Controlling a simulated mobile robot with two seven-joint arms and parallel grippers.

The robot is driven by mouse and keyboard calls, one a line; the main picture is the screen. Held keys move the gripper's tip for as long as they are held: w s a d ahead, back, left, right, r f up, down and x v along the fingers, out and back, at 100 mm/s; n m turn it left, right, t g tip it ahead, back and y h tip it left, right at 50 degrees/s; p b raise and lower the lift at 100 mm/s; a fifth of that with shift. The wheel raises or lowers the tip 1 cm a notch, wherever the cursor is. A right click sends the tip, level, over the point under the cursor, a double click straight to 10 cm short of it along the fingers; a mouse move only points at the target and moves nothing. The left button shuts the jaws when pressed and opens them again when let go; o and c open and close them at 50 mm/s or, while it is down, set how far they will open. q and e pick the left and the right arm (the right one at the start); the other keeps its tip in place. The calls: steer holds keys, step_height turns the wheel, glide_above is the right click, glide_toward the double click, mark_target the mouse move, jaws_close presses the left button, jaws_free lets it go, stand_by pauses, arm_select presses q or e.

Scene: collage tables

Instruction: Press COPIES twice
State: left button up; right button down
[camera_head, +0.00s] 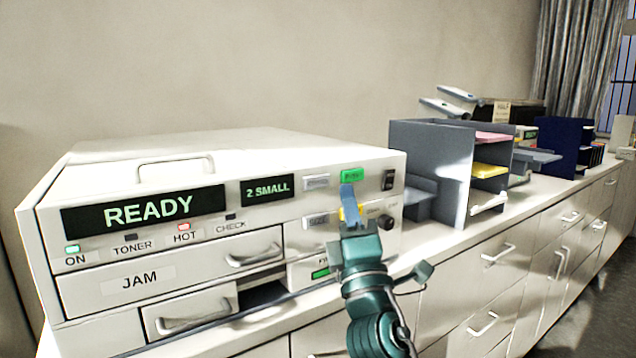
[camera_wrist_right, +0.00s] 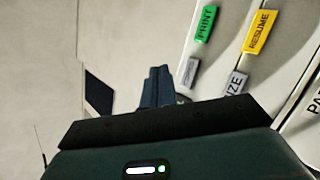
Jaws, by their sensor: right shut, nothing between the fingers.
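The grey COPIES button (camera_head: 317,183) is on the copier's front panel, right of the display (camera_head: 265,189) that reads "2 SMALL". Its label is too small to read clearly. A grey button beside the fingers in the wrist view (camera_wrist_right: 190,72) appears to be the same one. My right gripper (camera_head: 348,190) is shut and empty, its fingertips in front of the panel just below the green PRINT button (camera_head: 352,176). In the wrist view the shut fingers (camera_wrist_right: 158,72) lie close to the grey button; contact cannot be told. My left gripper is not in view.
The SIZE button (camera_head: 317,221) sits below COPIES; the yellow RESUME button (camera_wrist_right: 258,31) is partly behind my gripper in the head view. A dark switch (camera_head: 388,180) and knob (camera_head: 386,222) are at the right. A grey organizer (camera_head: 430,150) stands beside the copier (camera_head: 205,260), whose large display reads READY.

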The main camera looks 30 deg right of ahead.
mark_target(316, 182)
stand_by(0.7)
arm_select(q)
steer(key=p, duration=0.1)
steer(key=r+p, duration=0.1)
steer(key=p, duration=0.1)
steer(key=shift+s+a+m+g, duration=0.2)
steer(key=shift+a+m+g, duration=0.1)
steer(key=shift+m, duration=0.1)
arm_select(e)
steer(key=s, duration=0.3)
steer(key=shift+s+d+y, duration=0.2)
steer(key=shift+s+y, duration=0.1)
steer(key=shift+s, duration=0.1)
arm_select(q)
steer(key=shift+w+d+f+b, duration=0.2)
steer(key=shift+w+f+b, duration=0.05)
steer(key=shift+b, duration=0.6)
arm_select(e)
steer(key=shift+w+a, duration=0.2)
steer(key=shift+w, duration=2)
steer(key=shift+w+a, duration=0.15)
steer(key=shift+w, duration=2.05)
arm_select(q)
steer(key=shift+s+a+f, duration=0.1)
